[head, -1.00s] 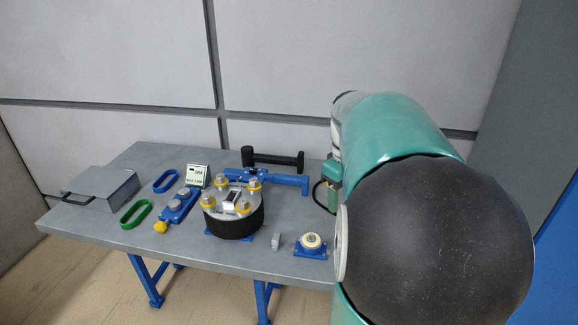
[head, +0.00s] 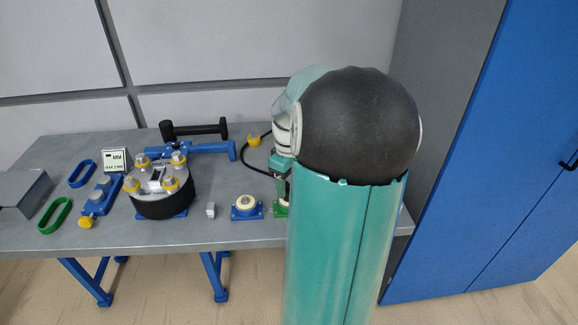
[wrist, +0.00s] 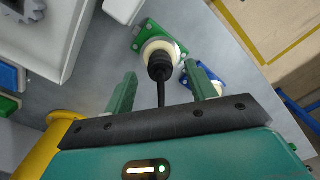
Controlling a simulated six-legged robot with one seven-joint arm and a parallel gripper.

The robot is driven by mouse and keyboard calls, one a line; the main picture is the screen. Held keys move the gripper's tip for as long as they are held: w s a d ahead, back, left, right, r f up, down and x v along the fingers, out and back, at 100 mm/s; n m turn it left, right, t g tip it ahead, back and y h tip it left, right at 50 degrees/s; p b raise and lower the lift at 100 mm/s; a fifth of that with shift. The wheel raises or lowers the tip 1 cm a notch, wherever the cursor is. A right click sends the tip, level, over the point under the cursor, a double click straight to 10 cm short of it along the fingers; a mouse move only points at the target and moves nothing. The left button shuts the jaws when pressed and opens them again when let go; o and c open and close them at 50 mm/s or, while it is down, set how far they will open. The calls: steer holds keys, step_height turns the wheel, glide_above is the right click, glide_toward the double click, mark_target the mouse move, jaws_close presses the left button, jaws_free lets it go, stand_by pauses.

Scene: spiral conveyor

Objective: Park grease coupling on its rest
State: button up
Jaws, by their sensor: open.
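The grease coupling (wrist: 159,64) is a black ribbed piece with a thin black tail toward my gripper. In the wrist view it stands over the cream round top of a green-based rest (wrist: 141,38), and it appears seated there. The green base (head: 281,209) also peeks out beside my arm in the head view. My gripper (wrist: 161,86) is open, with one green finger on each side of the coupling's tail and gaps on both sides. A blue-based rest (wrist: 222,73) with a cream top is partly behind the right finger; it shows whole in the head view (head: 246,208).
A black hose (head: 243,160) loops from a yellow fitting (head: 254,141) behind my gripper. A bolted drum (head: 163,195), a small grey block (head: 211,210) and a blue tool (head: 195,150) stand to the left. A blue cabinet (head: 500,170) is at right. My arm hides the table's right part.

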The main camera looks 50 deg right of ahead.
steer(key=shift+f, duration=1.3)
steer(key=c, duration=1.2)
steer(key=shift+r, duration=1.6)
steer(key=shift+r, duration=0.1)
jaws_close()
steer(key=shift+r, duration=1.95)
steer(key=shift+o, duration=2.4)
jaws_free()
steer(key=shift+c, duration=1.1)
